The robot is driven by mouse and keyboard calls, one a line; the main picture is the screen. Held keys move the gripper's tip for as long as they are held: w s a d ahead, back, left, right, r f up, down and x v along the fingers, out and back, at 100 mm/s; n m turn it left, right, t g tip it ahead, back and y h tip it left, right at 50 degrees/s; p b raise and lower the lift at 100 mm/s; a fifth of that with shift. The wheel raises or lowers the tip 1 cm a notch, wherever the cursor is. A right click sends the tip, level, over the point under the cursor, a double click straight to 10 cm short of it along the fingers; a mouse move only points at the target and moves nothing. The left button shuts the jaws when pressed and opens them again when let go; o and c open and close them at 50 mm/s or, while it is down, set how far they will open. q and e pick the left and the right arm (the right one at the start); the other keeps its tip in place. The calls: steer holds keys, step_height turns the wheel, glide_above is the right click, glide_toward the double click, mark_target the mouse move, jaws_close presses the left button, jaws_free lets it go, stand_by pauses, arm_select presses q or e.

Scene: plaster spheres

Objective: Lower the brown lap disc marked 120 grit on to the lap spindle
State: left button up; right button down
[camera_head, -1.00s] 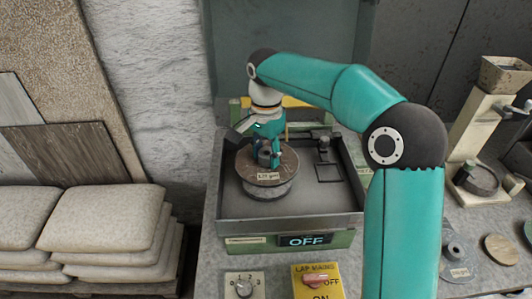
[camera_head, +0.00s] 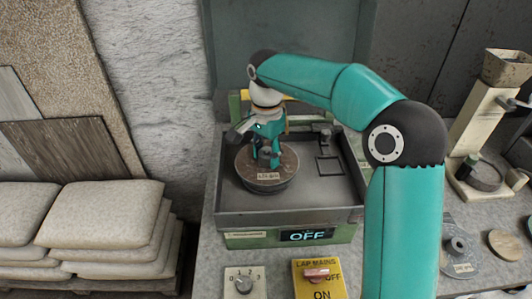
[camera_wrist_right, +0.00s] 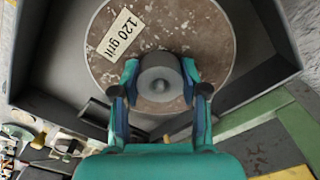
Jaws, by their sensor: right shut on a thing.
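The brown lap disc (camera_head: 286,163), with its 120 grit label, lies level inside the lap machine's grey tray (camera_head: 290,217), at the left side. It also shows in the right wrist view (camera_wrist_right: 200,30), where the label reads clearly. My right gripper (camera_head: 267,160) is over the disc, shut on its grey central knob (camera_wrist_right: 160,80), with one finger on each side. The disc covers the lap spindle, so I cannot see the spindle or whether the disc touches it. My left gripper is not in view.
The machine's front display (camera_head: 306,235) reads OFF. A yellow lap mains switch (camera_head: 318,280) and a numbered dial (camera_head: 244,283) sit in front. Another grey disc with a knob (camera_head: 458,262) lies at the right.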

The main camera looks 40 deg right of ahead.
steer(key=shift+f+b, duration=1.2)
steer(key=shift+f, duration=0.5)
steer(key=c, duration=0.5)
jaws_free()
steer(key=shift+r, duration=0.1)
steer(key=shift+r+p, duration=1.95)
